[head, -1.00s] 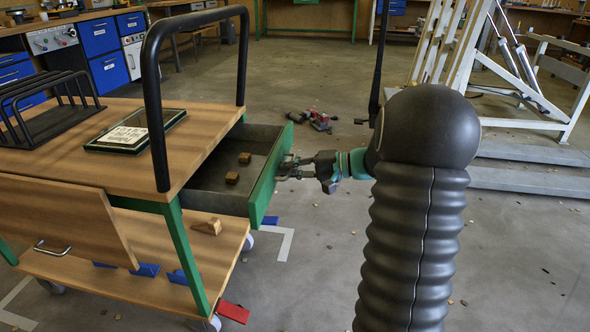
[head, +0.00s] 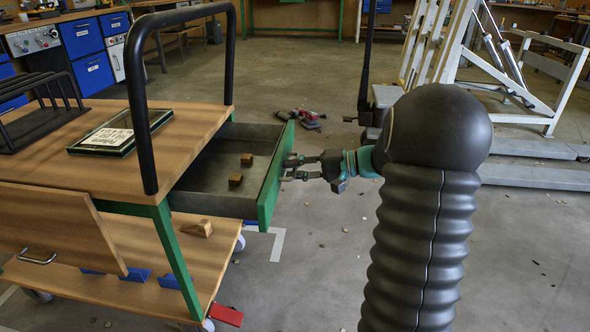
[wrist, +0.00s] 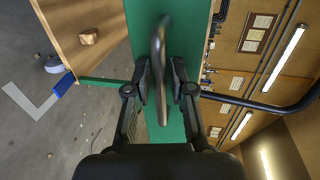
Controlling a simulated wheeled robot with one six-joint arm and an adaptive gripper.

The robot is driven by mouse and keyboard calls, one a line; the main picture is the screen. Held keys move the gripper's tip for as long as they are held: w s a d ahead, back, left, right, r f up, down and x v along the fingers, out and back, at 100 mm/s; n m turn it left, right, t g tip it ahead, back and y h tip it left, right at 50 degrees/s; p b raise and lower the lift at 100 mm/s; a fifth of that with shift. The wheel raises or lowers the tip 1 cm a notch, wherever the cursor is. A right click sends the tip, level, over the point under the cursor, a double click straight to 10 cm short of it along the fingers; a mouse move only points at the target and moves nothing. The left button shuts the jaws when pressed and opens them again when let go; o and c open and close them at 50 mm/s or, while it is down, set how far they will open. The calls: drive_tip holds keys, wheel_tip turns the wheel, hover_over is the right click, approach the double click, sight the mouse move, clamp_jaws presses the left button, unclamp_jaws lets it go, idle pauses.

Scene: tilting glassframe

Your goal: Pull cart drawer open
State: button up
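The cart (head: 150,101) has a wooden top and green legs, and its grey drawer (head: 207,193) stands well out to the right. The drawer's green front (head: 270,190) faces my arm. My gripper (head: 292,168) is at this front, level with the dark bar handle. In the wrist view the handle (wrist: 161,60) runs between the two fingers of my gripper (wrist: 162,85), with the green front (wrist: 190,20) behind. The fingers are closed in on both sides of the handle; full pad contact is hard to see. Two small wooden blocks (head: 247,160) lie inside the drawer.
A black rack (head: 35,125) and a framed sheet (head: 112,138) lie on the cart top. A black push bar (head: 140,100) rises from it. A wooden block (head: 197,228) lies on the lower shelf. Red-and-black items (head: 305,117) lie on the floor. A white frame (head: 500,90) stands at right.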

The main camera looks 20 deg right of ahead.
drive_tip(key=shift+d, duration=0.1)
drive_tip(key=v, duration=1.2)
drive_tip(key=s+f+m+g+h, duration=0.2)
drive_tip(key=s+f+m+h, duration=0.15)
drive_tip(key=f, duration=0.55)
drive_tip(key=s+a+g+h+p, duration=0.25)
drive_tip(key=s+a+h, duration=0.2)
drive_tip(key=s, duration=0.25)
drive_tip(key=s+a+r+n+t+h+p, duration=0.2)
drive_tip(key=s+a+r+n+h+p, duration=0.3)
drive_tip(key=s+a+r+n, duration=0.4)
drive_tip(key=s+a+r, duration=0.3)
drive_tip(key=a+r, duration=0.3)
drive_tip(key=shift+s+h+p, duration=0.25)
drive_tip(key=shift+h+p, duration=0.05)
drive_tip(key=shift+p, duration=0.05)
